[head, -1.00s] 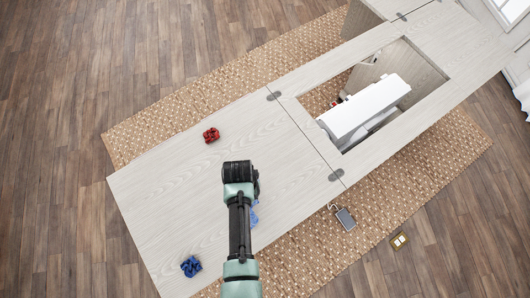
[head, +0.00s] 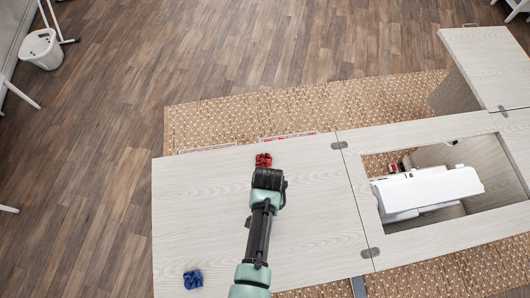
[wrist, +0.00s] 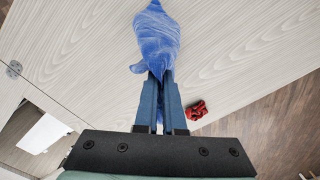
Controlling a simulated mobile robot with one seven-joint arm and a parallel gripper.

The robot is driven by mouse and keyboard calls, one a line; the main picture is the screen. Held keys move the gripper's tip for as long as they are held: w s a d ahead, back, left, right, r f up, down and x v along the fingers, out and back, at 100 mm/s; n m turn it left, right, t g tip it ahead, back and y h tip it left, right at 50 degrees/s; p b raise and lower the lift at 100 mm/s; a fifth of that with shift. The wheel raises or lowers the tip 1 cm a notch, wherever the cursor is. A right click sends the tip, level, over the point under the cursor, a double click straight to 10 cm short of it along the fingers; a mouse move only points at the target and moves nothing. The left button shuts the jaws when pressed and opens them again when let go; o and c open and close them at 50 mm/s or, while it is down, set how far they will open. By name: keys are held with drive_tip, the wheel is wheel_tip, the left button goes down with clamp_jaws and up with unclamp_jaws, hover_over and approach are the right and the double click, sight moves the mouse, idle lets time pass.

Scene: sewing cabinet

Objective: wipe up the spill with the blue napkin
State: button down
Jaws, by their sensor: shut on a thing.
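The blue napkin (wrist: 156,38) hangs in a crumpled bunch from the tips of my gripper (wrist: 160,76) in the wrist view. My gripper is shut on it, over the pale wood-grain tabletop (wrist: 235,35). I cannot tell whether the napkin touches the table. In the head view my arm hides the napkin and my fingers, above the right half of the left table panel (head: 205,220). I see no spill in either view; one may be hidden under the arm or napkin.
A crumpled red cloth-like thing (head: 263,160) lies just beyond my arm's end; it also shows in the wrist view (wrist: 196,110). A dark blue one (head: 193,280) lies near the front left. A white sewing machine (head: 430,190) sits in the cutout at right. The left tabletop is mostly clear.

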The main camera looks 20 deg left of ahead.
wheel_tip(320, 180, down, 9)
drive_tip(key=b, duration=0.7)
drive_tip(key=shift+r, duration=0.2)
unclamp_jaws()
drive_tip(key=shift+f+b, duration=1.1)
drive_tip(key=shift+f, duration=0.2)
drive_tip(key=shift+r, duration=0.15)
drive_tip(key=shift+c, duration=0.6)
drive_tip(key=shift+s, duration=0.1)
clamp_jaws()
